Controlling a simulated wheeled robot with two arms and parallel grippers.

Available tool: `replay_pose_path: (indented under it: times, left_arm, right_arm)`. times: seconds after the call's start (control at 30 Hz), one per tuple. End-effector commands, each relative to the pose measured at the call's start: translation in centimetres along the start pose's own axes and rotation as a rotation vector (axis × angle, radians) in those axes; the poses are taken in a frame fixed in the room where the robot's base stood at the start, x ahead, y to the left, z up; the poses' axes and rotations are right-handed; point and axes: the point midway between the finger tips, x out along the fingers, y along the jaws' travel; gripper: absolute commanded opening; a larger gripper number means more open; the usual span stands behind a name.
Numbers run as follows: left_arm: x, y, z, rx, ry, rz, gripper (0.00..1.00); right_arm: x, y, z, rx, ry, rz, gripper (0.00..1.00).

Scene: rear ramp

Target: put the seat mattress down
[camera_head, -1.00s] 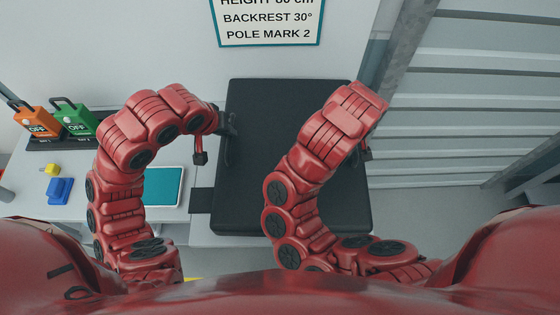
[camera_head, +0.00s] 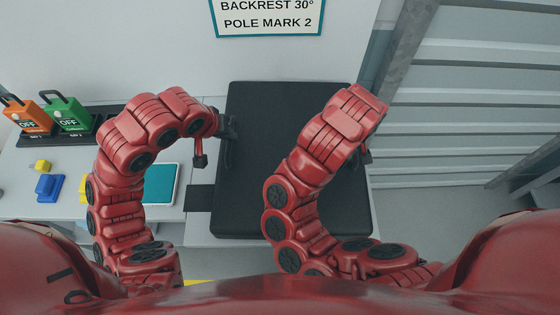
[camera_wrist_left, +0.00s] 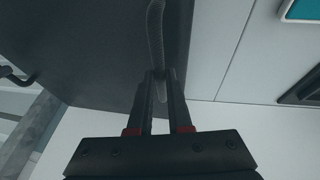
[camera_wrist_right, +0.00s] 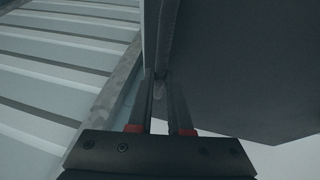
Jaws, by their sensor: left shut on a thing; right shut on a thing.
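The seat mattress (camera_head: 255,190) is a flat black slab between my arms in the head view. My left gripper (camera_head: 228,128) is at its left edge, shut on a strap-like handle (camera_wrist_left: 156,35) that shows in the left wrist view. My right gripper is at the mattress's right side; in the right wrist view its fingers (camera_wrist_right: 160,90) are shut on a handle (camera_wrist_right: 163,40) at the edge. My right forearm hides part of the mattress and most of the right gripper in the head view. Whether the mattress touches the bench under it I cannot tell.
A pale bench (camera_head: 75,200) on the left holds orange (camera_head: 28,113) and green (camera_head: 67,113) tagged lock blocks, blue and yellow pieces and a teal panel (camera_head: 162,184). A wall with a sign (camera_head: 268,15) stands behind. A slatted metal shutter (camera_head: 460,100) is at the right.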

Motion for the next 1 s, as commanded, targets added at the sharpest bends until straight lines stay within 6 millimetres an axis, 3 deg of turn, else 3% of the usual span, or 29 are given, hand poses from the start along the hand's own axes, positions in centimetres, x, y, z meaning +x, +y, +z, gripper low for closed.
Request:
replay_pose_path:
  times: [0.1, 0.13, 0.27, 0.67, 1.0]
  left_arm:
    - [0.9, -0.2, 0.3, 0.000, 0.003, 0.000, 0.00]
    - [0.6, -0.1, 0.2, 0.000, 0.002, 0.000, 0.23]
    - [0.6, -0.1, 0.2, 0.000, 0.001, 0.000, 0.46]
    - [-0.1, -0.2, 0.1, 0.001, 0.004, 0.000, 0.47]
    - [-6.3, -0.3, -0.1, -0.001, 0.009, -0.003, 0.47]
  right_arm:
    - [0.9, -0.1, 0.3, 0.001, 0.003, 0.002, 0.00]
    - [0.6, -0.1, 0.2, 0.001, 0.002, 0.002, 0.23]
    - [0.6, -0.1, 0.2, 0.001, 0.001, 0.001, 0.46]
    - [0.6, -0.1, 0.2, 0.000, 0.000, 0.000, 0.47]
    - [0.6, -0.1, 0.2, 0.000, 0.000, 0.000, 0.47]
